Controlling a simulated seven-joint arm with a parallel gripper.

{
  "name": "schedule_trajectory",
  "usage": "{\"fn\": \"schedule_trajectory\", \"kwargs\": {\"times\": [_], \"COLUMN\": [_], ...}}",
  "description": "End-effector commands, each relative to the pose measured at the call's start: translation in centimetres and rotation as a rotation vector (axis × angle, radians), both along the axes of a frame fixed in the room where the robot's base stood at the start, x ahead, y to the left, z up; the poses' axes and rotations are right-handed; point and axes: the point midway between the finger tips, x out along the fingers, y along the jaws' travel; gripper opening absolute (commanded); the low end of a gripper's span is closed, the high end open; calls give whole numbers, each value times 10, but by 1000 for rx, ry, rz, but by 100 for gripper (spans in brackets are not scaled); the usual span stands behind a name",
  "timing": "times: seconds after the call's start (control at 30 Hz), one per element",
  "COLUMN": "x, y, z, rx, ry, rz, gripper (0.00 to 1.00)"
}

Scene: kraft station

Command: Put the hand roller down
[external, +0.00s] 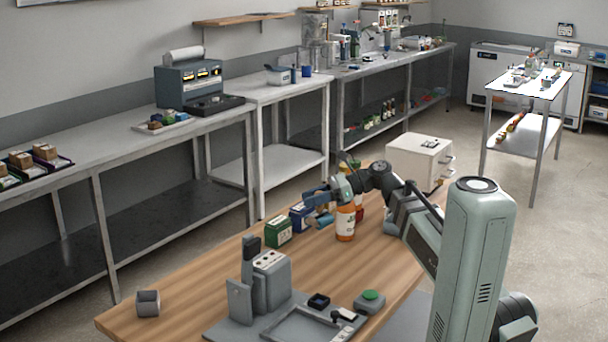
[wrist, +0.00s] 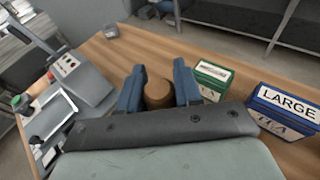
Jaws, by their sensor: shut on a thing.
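My gripper (external: 318,198) is over the wooden table, and its two blue fingers also show in the wrist view (wrist: 157,88). It is shut on a brown, rounded piece (wrist: 158,92) between the fingers, which I take to be part of the hand roller. In the external view a small teal cylinder (external: 325,221) shows just below the fingers and looks like part of the same roller. The rest of the roller is hidden by the fingers and wrist. I cannot tell whether it touches the table.
A green box (external: 278,232) and a blue box (external: 300,217) marked LARGE stand close by. An orange bottle (external: 345,224) stands beside the gripper. A grey device (external: 270,275), a tray (external: 300,328) and a green button (external: 370,296) are nearer the front.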

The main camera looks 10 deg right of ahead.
Motion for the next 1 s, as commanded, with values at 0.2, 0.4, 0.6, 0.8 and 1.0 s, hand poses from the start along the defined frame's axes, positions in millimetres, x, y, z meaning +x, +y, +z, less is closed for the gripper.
{"fn": "schedule_trajectory", "kwargs": {"times": [0.2, 0.4, 0.6, 0.8, 1.0], "x": [-12, -13, -12, -12, -12], "y": [0, 0, 0, 0, 0], "z": [-7, -32, -54, -61, -74], "rx": [-11, -11, -11, -10, -11], "ry": [-19, -24, -25, -27, -24], "rz": [71, 71, 70, 70, 69], "gripper": [0, 0, 0, 0, 0]}}
